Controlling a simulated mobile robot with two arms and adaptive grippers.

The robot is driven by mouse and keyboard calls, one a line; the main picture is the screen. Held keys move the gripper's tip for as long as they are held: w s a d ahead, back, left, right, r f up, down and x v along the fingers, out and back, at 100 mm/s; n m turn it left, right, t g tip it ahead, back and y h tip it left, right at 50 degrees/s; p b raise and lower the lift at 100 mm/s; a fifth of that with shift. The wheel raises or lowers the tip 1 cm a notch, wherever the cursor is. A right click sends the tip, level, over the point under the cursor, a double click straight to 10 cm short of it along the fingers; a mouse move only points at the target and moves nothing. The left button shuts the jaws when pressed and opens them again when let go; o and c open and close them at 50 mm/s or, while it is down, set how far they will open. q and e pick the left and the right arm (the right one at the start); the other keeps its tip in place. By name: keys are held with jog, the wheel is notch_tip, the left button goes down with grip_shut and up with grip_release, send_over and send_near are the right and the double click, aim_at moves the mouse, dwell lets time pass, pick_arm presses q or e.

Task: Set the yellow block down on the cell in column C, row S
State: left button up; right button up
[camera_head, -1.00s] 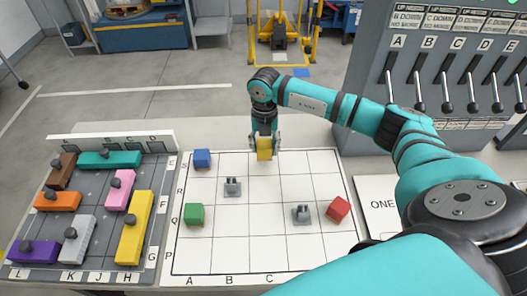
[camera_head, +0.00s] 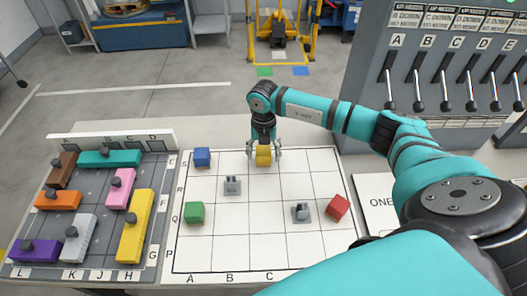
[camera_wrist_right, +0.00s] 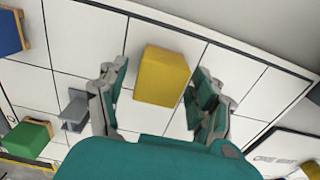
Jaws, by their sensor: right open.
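The yellow block (camera_head: 263,155) sits on the white lettered grid board (camera_head: 230,255), in the cell of column C, row S, the back row. It looks upright and flat on the board. My right gripper (camera_head: 264,152) is over it with its fingers spread. In the right wrist view the yellow block (camera_wrist_right: 163,76) lies between the open fingers of the right gripper (camera_wrist_right: 160,95), with a gap on each side. My left gripper is not in view.
On the board are a blue block (camera_head: 202,158), a green block (camera_head: 194,213), a red block (camera_head: 338,206) and two grey brackets (camera_head: 232,186) (camera_head: 300,212). A tray of coloured pieces (camera_head: 100,245) is at left. A lever panel (camera_head: 440,70) stands at right.

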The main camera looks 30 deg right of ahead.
aim_at(263, 151)
jog(key=shift+r, duration=0.15)
jog(key=shift+r, duration=0.2)
notch_tip(263, 151, up, 12)
jog(key=b, duration=0.1)
jog(key=shift+f+b, duration=0.15)
jog(key=shift+b, duration=0.2)
